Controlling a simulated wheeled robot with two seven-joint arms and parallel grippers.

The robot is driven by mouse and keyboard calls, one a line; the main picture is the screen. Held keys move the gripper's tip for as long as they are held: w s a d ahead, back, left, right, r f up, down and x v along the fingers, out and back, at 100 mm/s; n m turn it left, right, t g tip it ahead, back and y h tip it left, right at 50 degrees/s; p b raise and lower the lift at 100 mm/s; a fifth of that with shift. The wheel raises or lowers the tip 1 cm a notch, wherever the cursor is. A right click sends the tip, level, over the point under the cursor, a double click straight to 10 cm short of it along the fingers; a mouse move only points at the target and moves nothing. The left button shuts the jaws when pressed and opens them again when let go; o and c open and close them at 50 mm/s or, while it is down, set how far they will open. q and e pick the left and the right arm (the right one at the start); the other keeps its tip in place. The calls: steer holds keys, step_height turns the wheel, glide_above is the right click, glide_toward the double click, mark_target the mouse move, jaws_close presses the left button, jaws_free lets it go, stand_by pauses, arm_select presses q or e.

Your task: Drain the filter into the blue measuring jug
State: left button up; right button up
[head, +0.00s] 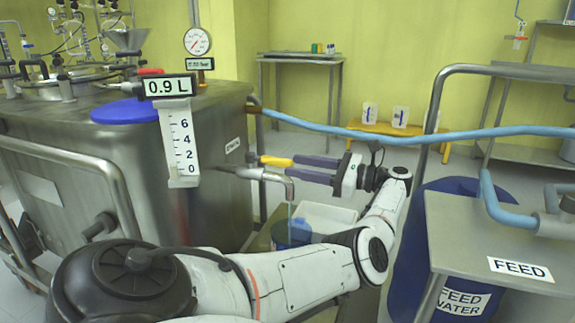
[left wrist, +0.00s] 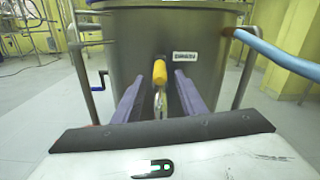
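A steel filter vessel (head: 215,150) stands at left, with a steel drain spout (head: 262,176) on its side. The drain valve's yellow handle (head: 274,160) points right, towards my left gripper (head: 292,167). In the left wrist view the yellow handle (left wrist: 159,72) shows between the purple fingers of my left gripper (left wrist: 159,76), with a gap on each side. That gripper is open. A thin bluish stream (head: 290,208) shows below the spout's end. The blue measuring jug (head: 291,235) stands under it, partly hidden by my arm. My right gripper is out of view.
A display (head: 169,86) reads 0.9 L above a white scale (head: 180,145). A white tray (head: 325,217) lies behind the jug. A blue hose (head: 400,139) crosses behind my gripper. A steel table (head: 510,240) marked FEED and a blue drum (head: 445,225) stand at right.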

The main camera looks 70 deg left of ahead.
arm_select(q)
steer(key=shift+v, duration=1.25)
